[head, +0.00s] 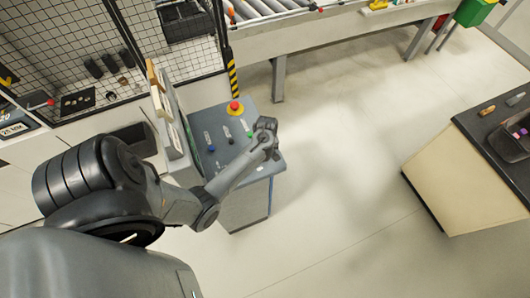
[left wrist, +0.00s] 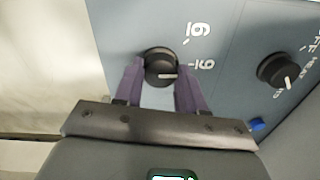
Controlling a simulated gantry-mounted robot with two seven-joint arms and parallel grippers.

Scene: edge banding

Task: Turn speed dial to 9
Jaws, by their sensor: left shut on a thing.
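The speed dial (left wrist: 160,66) is a round black knob on a blue-grey panel. It shows between the purple fingers of my left gripper (left wrist: 160,85) in the left wrist view, one finger on each side. The gripper is shut on the dial. The dial's white pointer line points to the right in that view. Two printed marks, like a 6 and a 9, stand right of the dial; their reading is unsure at this angle. In the head view my left gripper (head: 266,138) is over the right end of the control panel (head: 208,117), hiding the dial.
A second black dial (left wrist: 278,71) and a blue button (left wrist: 257,125) are to the right in the left wrist view. The head view shows a red emergency stop (head: 235,106) at the panel's back. Open floor (head: 340,160) lies right of the panel; a dark-topped bench (head: 470,180) stands at far right.

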